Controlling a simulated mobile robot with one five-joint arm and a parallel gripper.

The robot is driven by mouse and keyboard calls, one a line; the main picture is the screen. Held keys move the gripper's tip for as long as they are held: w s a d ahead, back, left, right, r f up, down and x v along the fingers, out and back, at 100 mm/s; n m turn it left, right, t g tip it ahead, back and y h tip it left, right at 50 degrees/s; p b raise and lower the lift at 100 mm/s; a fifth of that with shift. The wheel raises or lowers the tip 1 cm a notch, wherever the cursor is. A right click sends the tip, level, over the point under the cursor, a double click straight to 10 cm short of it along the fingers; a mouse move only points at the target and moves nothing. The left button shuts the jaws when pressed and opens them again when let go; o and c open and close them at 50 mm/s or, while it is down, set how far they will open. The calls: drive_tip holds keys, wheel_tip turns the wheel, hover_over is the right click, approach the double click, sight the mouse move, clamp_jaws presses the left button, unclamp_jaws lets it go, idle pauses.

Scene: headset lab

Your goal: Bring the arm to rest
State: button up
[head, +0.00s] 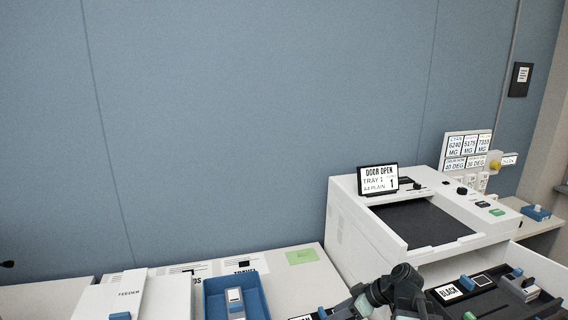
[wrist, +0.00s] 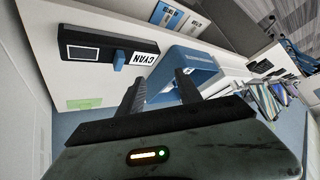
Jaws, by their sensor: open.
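My arm (head: 385,288) shows at the bottom edge of the head view, bent in front of the white printer. Its lower part is cut off by the frame, and I cannot make out the fingertips there. In the wrist view my gripper (wrist: 160,87) has its two dark fingers apart with nothing between them. Beyond the fingers lie a blue tray (wrist: 203,62) and a black unit labelled CYAN (wrist: 95,50) with a blue tab. I cannot tell how far the fingertips are from them.
The white printer (head: 345,215) has a "DOOR OPEN" sign (head: 378,179). An extended section with a BLACK label (head: 449,291) stands at lower right. A feeder (head: 128,296), blue bin (head: 215,300) and green note (head: 301,257) lie left of my arm. The blue wall (head: 250,120) is bare above the counter.

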drive_tip(key=s+a+f+m+g+h+b, duration=0.2)
drive_tip(key=s+a+f+g+h, duration=0.15)
drive_tip(key=a+f, duration=0.35)
drive_tip(key=s+d+f+m+h, duration=0.1)
drive_tip(key=s+d+m+h, duration=0.1)
drive_tip(key=d+m+h, duration=0.2)
drive_tip(key=shift+s+d+m, duration=0.25)
drive_tip(key=shift+d+m, duration=1.1)
drive_tip(key=shift+m, duration=0.95)
